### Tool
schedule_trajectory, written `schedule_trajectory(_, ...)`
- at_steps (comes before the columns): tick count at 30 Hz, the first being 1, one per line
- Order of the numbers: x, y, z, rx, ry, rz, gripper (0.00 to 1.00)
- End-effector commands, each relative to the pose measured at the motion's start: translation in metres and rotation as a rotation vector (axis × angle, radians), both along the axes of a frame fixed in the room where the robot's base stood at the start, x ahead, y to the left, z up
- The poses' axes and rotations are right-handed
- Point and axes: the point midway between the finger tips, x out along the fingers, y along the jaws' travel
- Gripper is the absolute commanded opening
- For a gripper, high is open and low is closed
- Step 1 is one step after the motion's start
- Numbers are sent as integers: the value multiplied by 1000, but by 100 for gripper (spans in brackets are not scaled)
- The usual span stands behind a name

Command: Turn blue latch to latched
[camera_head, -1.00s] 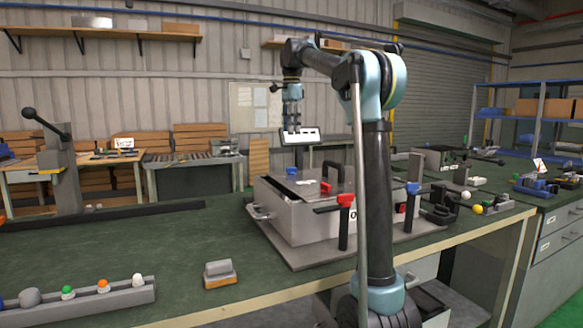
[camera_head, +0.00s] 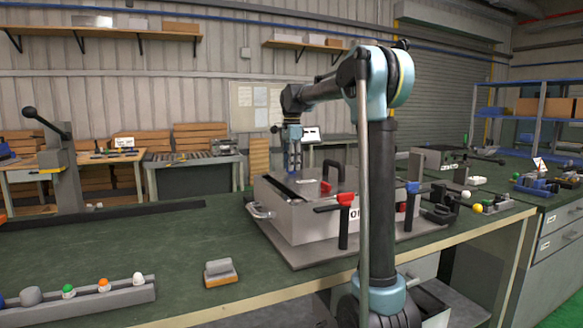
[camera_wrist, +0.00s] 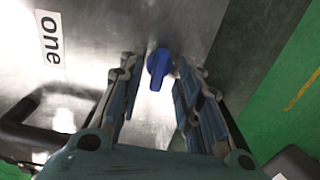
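The blue latch (camera_wrist: 158,66) shows in the wrist view as a small blue knob on a bare metal surface, close to a label reading "one" (camera_wrist: 49,38). My gripper (camera_wrist: 158,72) is open, with one finger on each side of the latch and a gap on both sides. Another blue-topped handle (camera_head: 413,187) stands at the box's right side. I cannot tell the latch's set position.
A red-topped handle (camera_head: 345,199) stands at the box's front, and a second red part lies on top. A black handle (camera_head: 333,172) rises from the lid near my gripper. A rack with coloured knobs (camera_head: 90,295) and a small orange-grey block (camera_head: 220,273) lie on the green bench.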

Motion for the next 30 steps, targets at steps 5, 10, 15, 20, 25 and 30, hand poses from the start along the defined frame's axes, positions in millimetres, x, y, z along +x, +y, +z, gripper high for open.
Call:
schedule_trajectory(5, 0, -1, -6, 0, 0, -1, 32)
schedule_trajectory(10, 0, -1, -6, 0, 0, -1, 32)
schedule_trajectory(15, 0, -1, -6, 0, 0, -1, 4)
schedule_trajectory(20, 0, -1, -6, 0, 0, -2, 0)
schedule_trajectory(25, 0, -1, -6, 0, 0, 5, 0)
schedule_trajectory(30, 0, -1, -6, 0, 0, 48, 0)
